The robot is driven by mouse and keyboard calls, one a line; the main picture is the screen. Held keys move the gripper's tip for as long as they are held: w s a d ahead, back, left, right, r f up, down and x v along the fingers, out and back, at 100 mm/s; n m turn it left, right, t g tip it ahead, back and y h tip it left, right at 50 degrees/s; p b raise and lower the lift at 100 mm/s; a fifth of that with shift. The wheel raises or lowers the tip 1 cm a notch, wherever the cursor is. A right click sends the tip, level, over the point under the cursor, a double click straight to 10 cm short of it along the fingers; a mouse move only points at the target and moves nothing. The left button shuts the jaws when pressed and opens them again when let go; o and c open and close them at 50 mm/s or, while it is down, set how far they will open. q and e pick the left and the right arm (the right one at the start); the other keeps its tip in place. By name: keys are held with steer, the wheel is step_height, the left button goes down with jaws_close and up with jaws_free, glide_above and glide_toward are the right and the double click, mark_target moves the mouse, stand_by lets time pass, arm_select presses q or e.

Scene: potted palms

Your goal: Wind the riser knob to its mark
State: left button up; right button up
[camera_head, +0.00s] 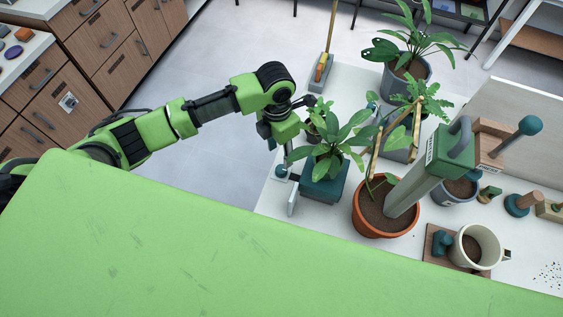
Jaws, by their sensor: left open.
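My left gripper (287,150) comes in from the left over the white table's near left part, pointing down and open. Just below it is a small teal knob-like piece (282,172), which may be the riser knob; the gripper partly covers this area, and I cannot tell whether they touch. No mark is readable there. Next to it on the right is a square teal planter or riser (322,187) with a broad-leaved plant (335,145). A small pale upright plate (292,203) stands in front. My right gripper is not in view.
A cream mug (477,247) sits farther right, near a wooden block with a teal knob (442,242). More potted plants (405,75) crowd the back. The floor left of the table is clear.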

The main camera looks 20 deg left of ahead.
mark_target(281, 168)
arm_select(q)
step_height(281, 168, down, 4)
steer(key=shift+s+d+r+p, duration=0.1)
steer(key=shift+p, duration=0.35)
step_height(281, 168, down, 4)
steer(key=shift+d+f+p, duration=0.1)
steer(key=shift+p, duration=0.2)
steer(key=shift+f, duration=0.55)
steer(key=c, duration=1.1)
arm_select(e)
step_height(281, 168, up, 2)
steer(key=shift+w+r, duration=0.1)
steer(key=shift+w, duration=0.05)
